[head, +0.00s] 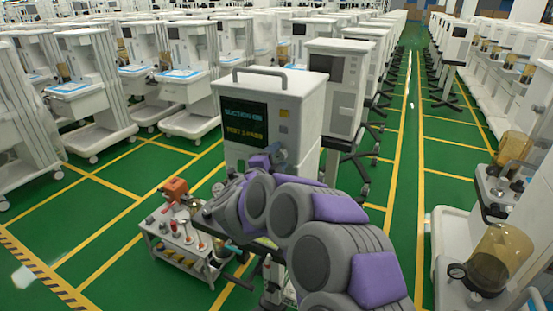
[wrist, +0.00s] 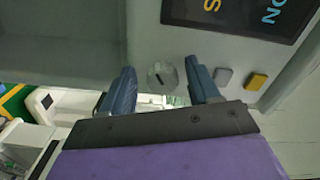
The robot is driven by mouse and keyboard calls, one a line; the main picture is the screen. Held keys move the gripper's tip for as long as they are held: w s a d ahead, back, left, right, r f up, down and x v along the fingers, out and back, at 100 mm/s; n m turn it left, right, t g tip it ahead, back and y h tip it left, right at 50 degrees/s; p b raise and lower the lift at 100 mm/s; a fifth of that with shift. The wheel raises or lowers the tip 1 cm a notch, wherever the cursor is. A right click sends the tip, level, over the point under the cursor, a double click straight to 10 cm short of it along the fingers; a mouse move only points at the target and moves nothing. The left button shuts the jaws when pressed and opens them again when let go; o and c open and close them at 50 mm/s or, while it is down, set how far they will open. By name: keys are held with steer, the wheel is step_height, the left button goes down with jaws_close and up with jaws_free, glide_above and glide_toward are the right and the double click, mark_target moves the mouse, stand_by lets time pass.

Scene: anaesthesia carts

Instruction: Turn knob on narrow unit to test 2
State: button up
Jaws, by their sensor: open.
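The narrow unit (head: 304,112) is a white box with a top handle and a dark screen (head: 245,122) in the head view. The screen shows a blue line and a yellow line, the yellow one seeming to read a test and "pass"; its number is unclear. In the wrist view, the knob (wrist: 155,71) is a small round grey dial with a dark pointer mark on the panel. My gripper (wrist: 160,68) is open, with one blue finger on each side of the knob and gaps visible between them. In the head view, my arm and gripper hide the knob.
A grey button (wrist: 222,76) and a yellow button (wrist: 256,81) sit close to the right finger. A small cart (head: 180,242) with tools stands at lower left. More white units stand behind, and carts line the right. Green floor is open at left.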

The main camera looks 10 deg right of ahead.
steer(key=p+v, duration=0.2)
steer(key=v, duration=1.5)
steer(key=shift+a+p, duration=0.15)
steer(key=shift+p, duration=0.2)
steer(key=shift+s, duration=0.1)
